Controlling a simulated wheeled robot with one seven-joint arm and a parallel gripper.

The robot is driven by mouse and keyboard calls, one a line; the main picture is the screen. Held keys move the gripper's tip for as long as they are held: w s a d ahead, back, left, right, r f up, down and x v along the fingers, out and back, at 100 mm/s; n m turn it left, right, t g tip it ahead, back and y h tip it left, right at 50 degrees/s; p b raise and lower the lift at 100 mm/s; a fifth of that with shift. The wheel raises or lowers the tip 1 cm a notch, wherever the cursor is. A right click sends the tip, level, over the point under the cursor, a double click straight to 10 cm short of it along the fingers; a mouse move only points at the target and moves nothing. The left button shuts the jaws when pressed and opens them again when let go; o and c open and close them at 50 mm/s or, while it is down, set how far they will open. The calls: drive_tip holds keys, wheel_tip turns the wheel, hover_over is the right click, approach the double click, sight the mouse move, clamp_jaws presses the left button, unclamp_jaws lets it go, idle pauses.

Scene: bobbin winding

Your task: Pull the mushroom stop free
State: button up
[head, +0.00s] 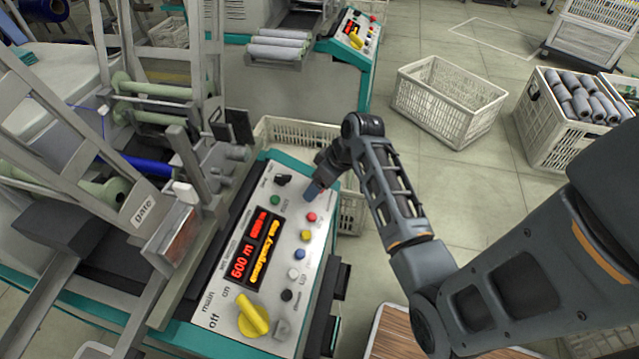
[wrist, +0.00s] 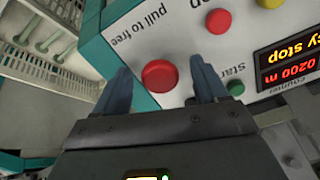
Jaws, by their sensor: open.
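The mushroom stop is a round red button (wrist: 160,76) on the white control panel, next to the words "pull to free" in the wrist view. My gripper (wrist: 160,84) is open, with one blue-grey finger on each side of the button. I cannot tell whether either finger touches it. In the head view my gripper (head: 313,190) is over the far end of the panel (head: 222,317) and hides the mushroom stop.
A yellow main switch (head: 252,314) stands out at the panel's near end. Smaller coloured buttons, including a red one (head: 311,217), line the panel close to my gripper. A metal gate (head: 150,215) is on the left. White crates (head: 447,100) stand on the floor beyond.

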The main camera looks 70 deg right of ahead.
drive_tip(key=p+v, duration=0.8)
idle(0.4)
drive_tip(key=shift+d, duration=0.15)
idle(0.6)
